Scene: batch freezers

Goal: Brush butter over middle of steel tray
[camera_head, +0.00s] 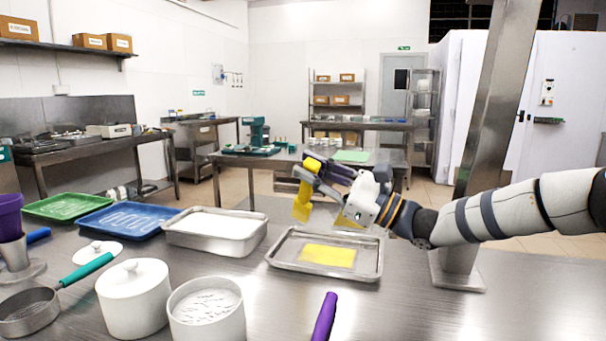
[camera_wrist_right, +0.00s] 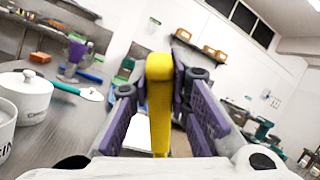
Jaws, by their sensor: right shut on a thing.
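The steel tray (camera_head: 372,269) lies on the metal table, with a flat yellow patch (camera_head: 327,255), apparently butter, in its middle. My right gripper (camera_head: 312,180) is shut on a yellow tool (camera_head: 302,206), apparently the brush. It holds the tool in the air above the tray's back left side, clear of the yellow patch. In the right wrist view the purple fingers (camera_wrist_right: 160,95) stand on both sides of the tool's yellow handle (camera_wrist_right: 159,100). I cannot make out the bristles. My left gripper is not in view.
A deeper pan (camera_head: 262,236) with white contents stands left of the tray. Farther left are a blue tray (camera_head: 120,233) and a green tray (camera_head: 66,212). White pots (camera_head: 133,308) and a purple handle (camera_head: 324,316) are in front. A steel post (camera_head: 490,130) rises at right.

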